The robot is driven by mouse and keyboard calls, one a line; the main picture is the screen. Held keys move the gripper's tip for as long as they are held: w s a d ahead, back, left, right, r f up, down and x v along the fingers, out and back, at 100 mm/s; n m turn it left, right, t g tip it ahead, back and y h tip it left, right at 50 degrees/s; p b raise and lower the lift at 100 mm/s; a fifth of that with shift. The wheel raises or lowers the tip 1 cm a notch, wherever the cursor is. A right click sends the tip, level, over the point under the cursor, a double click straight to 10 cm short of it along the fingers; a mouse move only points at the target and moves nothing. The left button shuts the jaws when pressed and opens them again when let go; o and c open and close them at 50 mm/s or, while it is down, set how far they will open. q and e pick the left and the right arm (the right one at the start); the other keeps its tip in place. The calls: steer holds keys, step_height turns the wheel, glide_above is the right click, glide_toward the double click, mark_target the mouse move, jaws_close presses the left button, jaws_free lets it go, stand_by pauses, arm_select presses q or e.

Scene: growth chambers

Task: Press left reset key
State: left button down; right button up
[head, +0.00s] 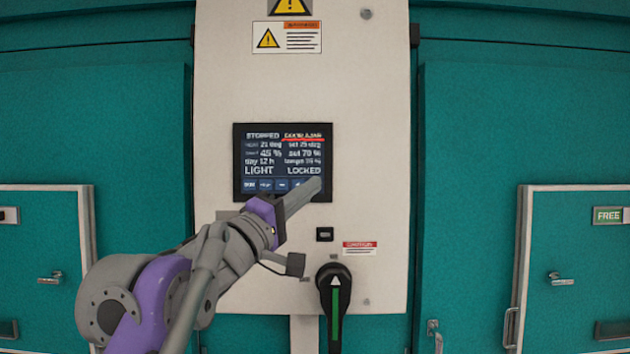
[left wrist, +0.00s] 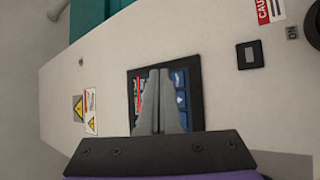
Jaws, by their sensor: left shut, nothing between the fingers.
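A dark control screen (head: 283,150) is set in the pale cabinet front. Its text includes "STOPPED", "LIGHT" and "LOCKED", and a red line runs near the top right. A row of blue keys (head: 265,185) lies along its lower edge; I cannot make out a reset label. My left gripper (head: 318,183) is shut and empty, with its tips in front of the screen's lower right corner, hiding the right end of the key row. In the left wrist view its fingers (left wrist: 160,72) overlap the screen (left wrist: 197,112); contact cannot be told. My right gripper is not in view.
A small black button (head: 325,234) sits below the screen, beside a red caution label (head: 360,247). A black rotary handle (head: 334,284) with a green stripe juts out below. Teal chamber doors with handles flank the cabinet; a "FREE" sign (head: 608,215) is at right.

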arm_select(q)
steer(key=shift+w, duration=0.75)
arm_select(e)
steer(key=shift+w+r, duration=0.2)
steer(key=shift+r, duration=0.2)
arm_select(q)
steer(key=shift+w, duration=0.1)
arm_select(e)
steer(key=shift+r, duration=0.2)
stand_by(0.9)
arm_select(q)
steer(key=shift+w+p, duration=0.35)
steer(key=shift+w, duration=0.05)
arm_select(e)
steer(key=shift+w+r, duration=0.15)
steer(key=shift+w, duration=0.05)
arm_select(q)
steer(key=shift+s, duration=0.15)
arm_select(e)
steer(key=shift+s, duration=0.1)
